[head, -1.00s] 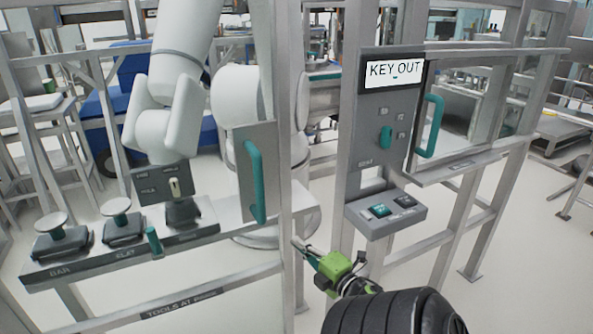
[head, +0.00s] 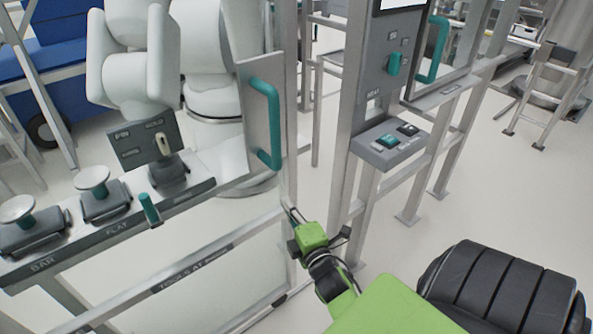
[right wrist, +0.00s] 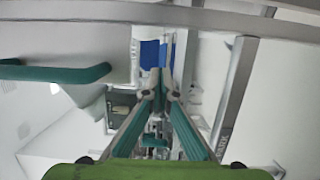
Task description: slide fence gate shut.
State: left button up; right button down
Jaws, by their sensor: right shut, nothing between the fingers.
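The fence gate's upright grey plate (head: 254,110) stands left of the gap in the fence and carries a teal bar handle (head: 273,125). A teal handle (right wrist: 60,73) also shows at the left of the right wrist view, apart from the fingers. My right gripper (head: 294,214) is below and slightly right of the gate handle in the head view, not touching it. Its teal-padded fingers (right wrist: 161,96) come together at the tips with nothing between them. The gap stands open between the gate plate and the grey control post (head: 352,110). My left gripper is out of view.
A button box (head: 390,143) juts from the post, below a teal knob (head: 394,64). A second teal handle (head: 432,50) is on the right panel. A tool shelf (head: 110,235) lies left. A white robot arm (head: 215,50) stands behind the fence.

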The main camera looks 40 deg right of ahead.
aim_at(283, 170)
jog(key=b+x, duration=0.2)
jog(key=x, duration=0.7)
jog(key=shift+f+b, duration=0.15)
jog(key=shift+b, duration=0.2)
jog(key=d, duration=0.4)
jog(key=shift+s, duration=0.2)
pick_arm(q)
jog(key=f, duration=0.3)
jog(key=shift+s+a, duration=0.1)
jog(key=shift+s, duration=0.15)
pick_arm(e)
jog(key=shift+d+r, duration=0.1)
jog(key=shift+r, duration=0.1)
